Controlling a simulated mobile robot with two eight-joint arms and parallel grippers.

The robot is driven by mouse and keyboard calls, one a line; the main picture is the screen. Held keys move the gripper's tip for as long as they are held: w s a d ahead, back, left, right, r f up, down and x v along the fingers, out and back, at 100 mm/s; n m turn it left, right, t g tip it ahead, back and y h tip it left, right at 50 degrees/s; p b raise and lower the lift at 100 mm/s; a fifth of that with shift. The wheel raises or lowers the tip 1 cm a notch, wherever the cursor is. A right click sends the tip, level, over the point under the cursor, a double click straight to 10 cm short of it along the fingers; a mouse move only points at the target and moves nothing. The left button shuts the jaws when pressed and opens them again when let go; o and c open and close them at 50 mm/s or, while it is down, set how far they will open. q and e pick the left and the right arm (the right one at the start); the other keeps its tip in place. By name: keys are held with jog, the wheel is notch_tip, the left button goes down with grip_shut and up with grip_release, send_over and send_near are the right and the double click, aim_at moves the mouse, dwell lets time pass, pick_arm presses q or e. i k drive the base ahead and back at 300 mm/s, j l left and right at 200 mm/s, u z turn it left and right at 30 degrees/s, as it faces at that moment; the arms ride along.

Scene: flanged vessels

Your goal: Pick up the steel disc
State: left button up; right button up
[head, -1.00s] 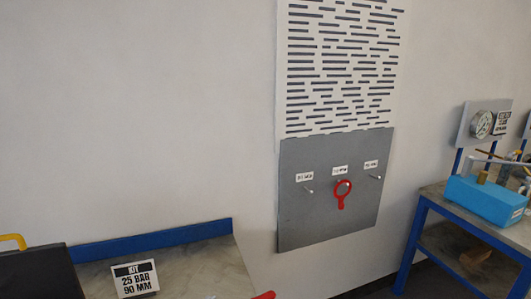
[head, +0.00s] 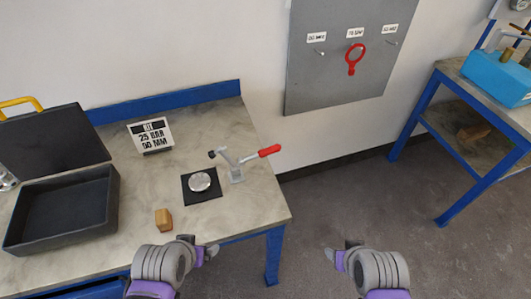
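The steel disc (head: 200,182) is a round, shiny silver plate. It lies flat on a black square pad (head: 187,197) on the left workbench, beside a toggle clamp (head: 236,170) with a red handle. My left gripper (head: 205,250) is at the bench's front edge, below and apart from the disc in the picture. My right gripper (head: 337,252) is over the floor to the right of the bench. Neither gripper touches the disc. The finger gaps are too small to judge.
A tan block (head: 163,221) stands near the bench's front edge. An open black case (head: 70,238) is at the left. A "25 BAR 90 MM" sign (head: 151,135) stands behind. A grey wall panel (head: 335,75) holds a red ring tool (head: 354,60). A second bench (head: 505,105) is at right.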

aim_at(200, 183)
jog(key=l+u, duration=0.2)
jog(key=u, duration=0.2)
jog(key=l+u, duration=0.2)
jog(key=u, duration=0.25)
jog(key=l+u, duration=0.2)
jog(key=u, duration=0.2)
